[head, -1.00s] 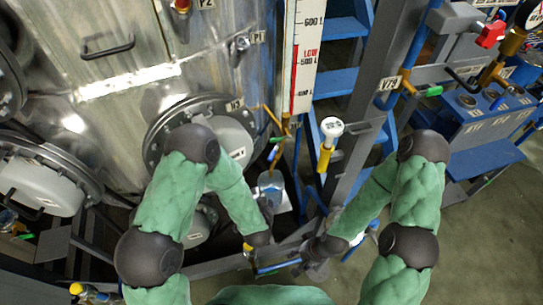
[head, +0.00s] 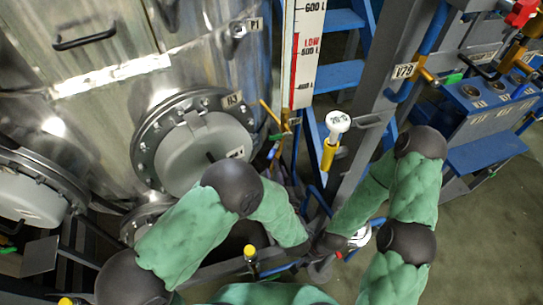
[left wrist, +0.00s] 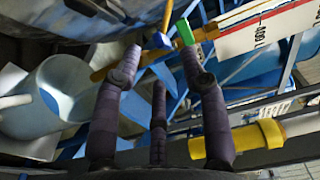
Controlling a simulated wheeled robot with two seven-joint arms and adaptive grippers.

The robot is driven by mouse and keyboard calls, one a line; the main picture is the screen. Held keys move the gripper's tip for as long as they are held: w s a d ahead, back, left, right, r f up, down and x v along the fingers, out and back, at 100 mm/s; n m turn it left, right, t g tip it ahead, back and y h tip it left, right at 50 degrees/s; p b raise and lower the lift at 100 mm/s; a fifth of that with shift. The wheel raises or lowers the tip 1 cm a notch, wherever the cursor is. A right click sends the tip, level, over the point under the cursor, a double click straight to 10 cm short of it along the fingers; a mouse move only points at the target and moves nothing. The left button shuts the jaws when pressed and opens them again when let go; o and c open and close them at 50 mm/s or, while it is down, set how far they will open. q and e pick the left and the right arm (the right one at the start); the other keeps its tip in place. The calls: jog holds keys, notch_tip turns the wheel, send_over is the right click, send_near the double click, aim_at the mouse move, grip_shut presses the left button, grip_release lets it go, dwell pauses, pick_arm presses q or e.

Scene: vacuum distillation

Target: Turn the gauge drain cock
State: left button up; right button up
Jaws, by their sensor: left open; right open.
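The level gauge (head: 308,50) is a white scale with a red band on the metal tank. Below it are a yellow pipe, a small green handle (head: 277,137) and a small blue handle (head: 273,152); I cannot tell for certain which is the drain cock. In the left wrist view the green handle (left wrist: 183,31) is at the right fingertip and the blue handle (left wrist: 161,40) lies between the fingertips. My left gripper (left wrist: 163,50) is open around this spot; contact is unclear. In the head view my forearm mostly hides it. My right gripper (head: 319,266) is low in front, small and partly hidden.
A pale container with blue inside (left wrist: 65,95) is left of my fingers in the left wrist view. A grey upright with a V79 label (head: 404,71) and blue steps (head: 340,75) are close by.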

aim_at(272, 153)
pick_arm(q)
jog(key=b+x, duration=0.1)
jog(key=x, duration=0.5)
jog(key=shift+w+a, duration=0.1)
jog(key=shift+w, duration=0.25)
grip_shut()
